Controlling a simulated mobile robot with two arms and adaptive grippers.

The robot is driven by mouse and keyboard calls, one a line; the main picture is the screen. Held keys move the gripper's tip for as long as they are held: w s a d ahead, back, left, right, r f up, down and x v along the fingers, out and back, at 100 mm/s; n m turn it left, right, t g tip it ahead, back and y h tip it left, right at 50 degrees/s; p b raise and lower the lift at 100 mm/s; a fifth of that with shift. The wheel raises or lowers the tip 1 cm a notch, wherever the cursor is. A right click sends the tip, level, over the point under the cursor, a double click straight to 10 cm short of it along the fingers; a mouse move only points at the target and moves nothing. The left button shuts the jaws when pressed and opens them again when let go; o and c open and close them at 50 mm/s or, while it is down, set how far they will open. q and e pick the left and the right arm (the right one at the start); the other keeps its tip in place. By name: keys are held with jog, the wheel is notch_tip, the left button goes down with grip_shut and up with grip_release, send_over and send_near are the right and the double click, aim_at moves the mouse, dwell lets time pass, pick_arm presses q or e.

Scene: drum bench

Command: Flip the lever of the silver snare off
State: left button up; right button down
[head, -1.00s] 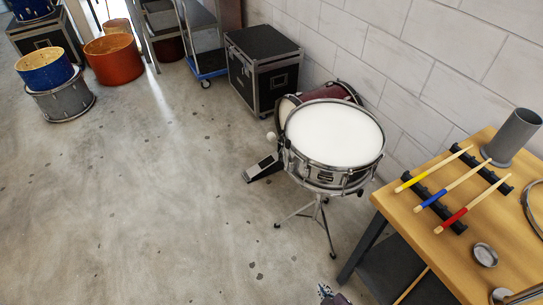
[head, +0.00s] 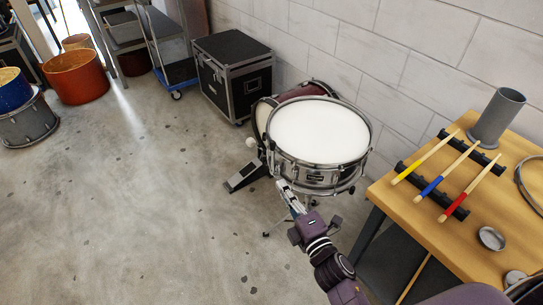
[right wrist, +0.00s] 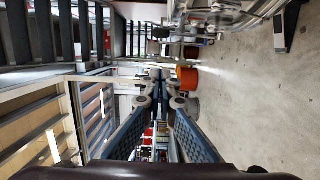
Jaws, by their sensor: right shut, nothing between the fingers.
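The silver snare (head: 315,171) stands on its stand with its white head (head: 318,130) facing up. My right gripper (head: 282,186) is at the front left of the snare's shell, close to its lower rim. Its fingers are shut with nothing between them. I cannot tell in the head view whether the fingertips touch the drum. In the right wrist view, the shut fingers (right wrist: 160,78) point ahead, and chrome drum hardware (right wrist: 225,12) runs along the top. I cannot make out the lever clearly. My left gripper is not in view.
A maroon bass drum (head: 303,91) with a pedal (head: 241,177) stands behind and left of the snare. A wooden table (head: 420,213) with coloured drumsticks is at the right. A black case (head: 232,75) stands by the wall.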

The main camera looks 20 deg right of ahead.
aim_at(273, 156)
jog(key=shift+w+d+p, duration=0.2)
jog(key=shift+w+p, duration=0.2)
jog(key=shift+w, duration=2.9)
jog(key=shift+w+d+p, duration=0.2)
jog(key=shift+w+p, duration=0.15)
jog(key=shift+w, duration=2.9)
